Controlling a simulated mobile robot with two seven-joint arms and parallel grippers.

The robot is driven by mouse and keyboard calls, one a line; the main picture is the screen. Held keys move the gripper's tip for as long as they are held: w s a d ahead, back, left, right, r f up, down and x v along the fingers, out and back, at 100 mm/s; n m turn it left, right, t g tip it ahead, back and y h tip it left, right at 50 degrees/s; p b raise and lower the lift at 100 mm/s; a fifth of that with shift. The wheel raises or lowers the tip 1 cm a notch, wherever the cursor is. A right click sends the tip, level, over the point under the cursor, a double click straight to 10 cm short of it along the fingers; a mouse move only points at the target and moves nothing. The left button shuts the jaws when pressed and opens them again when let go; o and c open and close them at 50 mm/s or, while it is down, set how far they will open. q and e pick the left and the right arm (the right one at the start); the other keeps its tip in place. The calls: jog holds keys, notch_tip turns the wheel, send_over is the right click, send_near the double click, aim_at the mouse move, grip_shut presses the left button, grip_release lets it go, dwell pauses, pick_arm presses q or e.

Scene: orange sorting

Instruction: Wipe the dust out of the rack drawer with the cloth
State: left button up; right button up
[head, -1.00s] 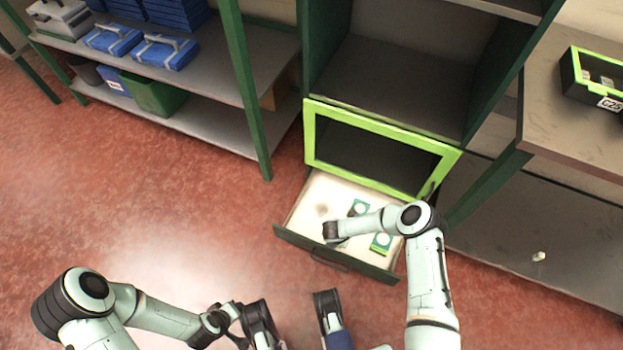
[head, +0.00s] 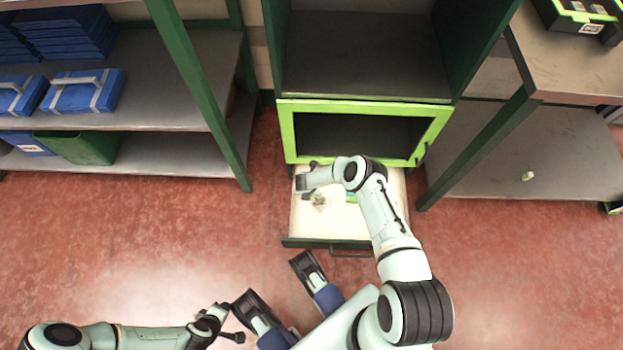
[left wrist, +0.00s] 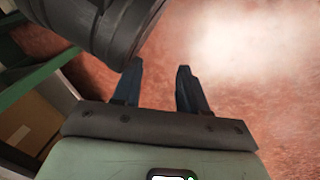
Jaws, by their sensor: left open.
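The rack drawer (head: 345,229) is pulled out below the green-framed door, and its inside is pale. My right gripper (head: 304,184) is over the back left of the drawer, and its fingers are hard to make out. A small grey-beige patch (head: 318,199) shows just below it; I cannot tell whether it is dust, cloth or a finger. I cannot make out the cloth for sure. A green and white item (head: 351,197) in the drawer is mostly hidden by my right arm. My left gripper (left wrist: 157,82) is open and empty above the red floor, away from the drawer.
The bright green-framed door (head: 365,105) stands right above the drawer. Shelves with blue cases (head: 82,92) and a green bin (head: 85,147) are at the left. A grey shelf table (head: 575,65) stands at the right. The floor left of the drawer is clear.

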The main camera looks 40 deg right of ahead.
jog(key=shift+n, duration=0.5)
jog(key=w+d+f+b, duration=0.1)
jog(key=f, duration=0.1)
jog(key=d+f+b, duration=0.2)
jog(key=f, duration=0.1)
jog(key=w+d+f+b, duration=0.1)
jog(key=d+f, duration=0.1)
jog(key=shift+w+d+f+b, duration=0.25)
jog(key=shift+w+f+b, duration=0.05)
jog(key=shift+w, duration=0.05)
pick_arm(q)
jog(key=s+a+f+g, duration=0.1)
jog(key=s+f+g, duration=0.2)
jog(key=s+f, duration=0.4)
jog(key=shift+s+a+f+n+g+b, duration=0.15)
jog(key=shift+s+a+n+g+b, duration=0.2)
jog(key=shift+s, duration=1.2)
pick_arm(e)
jog(key=shift+f, duration=0.4)
